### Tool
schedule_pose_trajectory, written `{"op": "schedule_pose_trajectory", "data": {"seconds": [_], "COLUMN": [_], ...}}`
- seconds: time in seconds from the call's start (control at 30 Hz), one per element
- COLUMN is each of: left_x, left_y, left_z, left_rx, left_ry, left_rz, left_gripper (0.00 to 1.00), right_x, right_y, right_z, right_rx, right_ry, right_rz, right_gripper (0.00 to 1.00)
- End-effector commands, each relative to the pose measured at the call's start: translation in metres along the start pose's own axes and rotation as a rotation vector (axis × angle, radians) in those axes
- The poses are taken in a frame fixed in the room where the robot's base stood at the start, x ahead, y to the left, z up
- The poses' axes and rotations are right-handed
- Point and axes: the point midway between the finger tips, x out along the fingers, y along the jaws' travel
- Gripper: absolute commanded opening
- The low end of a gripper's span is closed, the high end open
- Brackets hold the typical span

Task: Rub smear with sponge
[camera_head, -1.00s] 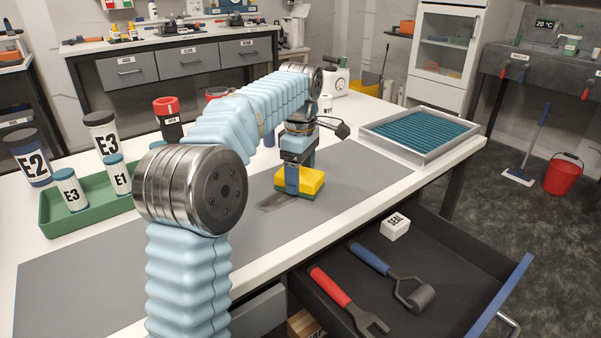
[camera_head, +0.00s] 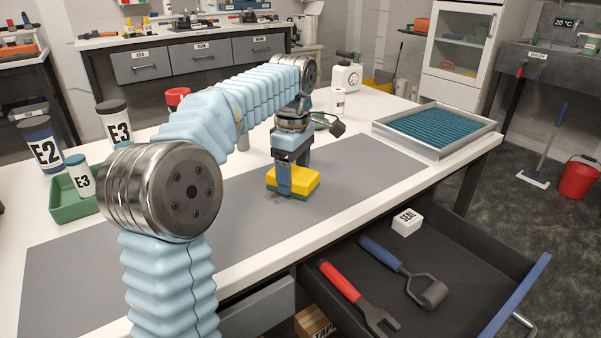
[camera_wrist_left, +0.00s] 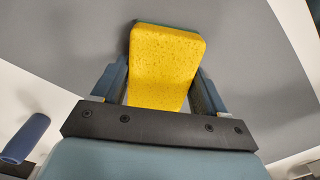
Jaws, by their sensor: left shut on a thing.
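The sponge, a yellow block with a green underside (camera_head: 305,181), is on the grey mat (camera_head: 225,225) in the middle of the bench. My left gripper (camera_head: 286,188) points down and is shut on the sponge, with one finger in front of it. The left wrist view shows the sponge's yellow face (camera_wrist_left: 165,60) between the two fingers. My right gripper is not in view.
A green tray (camera_head: 75,212) with labelled jars stands at left, partly behind my arm. A metal tray with a teal ribbed insert (camera_head: 490,125) is at right. The open drawer (camera_head: 470,290) in front holds a red-handled tool, a blue-handled roller and a SEAL box (camera_head: 407,222).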

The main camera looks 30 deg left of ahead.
Motion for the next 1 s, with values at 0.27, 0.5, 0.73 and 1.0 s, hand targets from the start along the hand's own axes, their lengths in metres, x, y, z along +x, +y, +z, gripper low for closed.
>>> {"op": "schedule_pose_trajectory", "data": {"seconds": [0.27,0.5,0.73,1.0], "left_x": [0.003,0.003,0.002,0.003], "left_y": [-0.022,-0.032,-0.052,-0.058], "left_z": [-0.011,-0.016,-0.026,-0.030], "left_rx": [0.000,0.000,0.000,0.000], "left_ry": [-0.001,-0.002,-0.002,-0.001], "left_rz": [0.001,0.000,0.000,-0.001], "left_gripper": [0.44,0.44,0.44,0.44], "right_x": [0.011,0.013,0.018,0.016], "right_y": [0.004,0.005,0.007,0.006], "right_z": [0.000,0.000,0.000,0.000], "right_rx": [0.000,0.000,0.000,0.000], "right_ry": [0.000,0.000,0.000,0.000], "right_rz": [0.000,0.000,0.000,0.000], "right_gripper": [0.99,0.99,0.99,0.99]}}
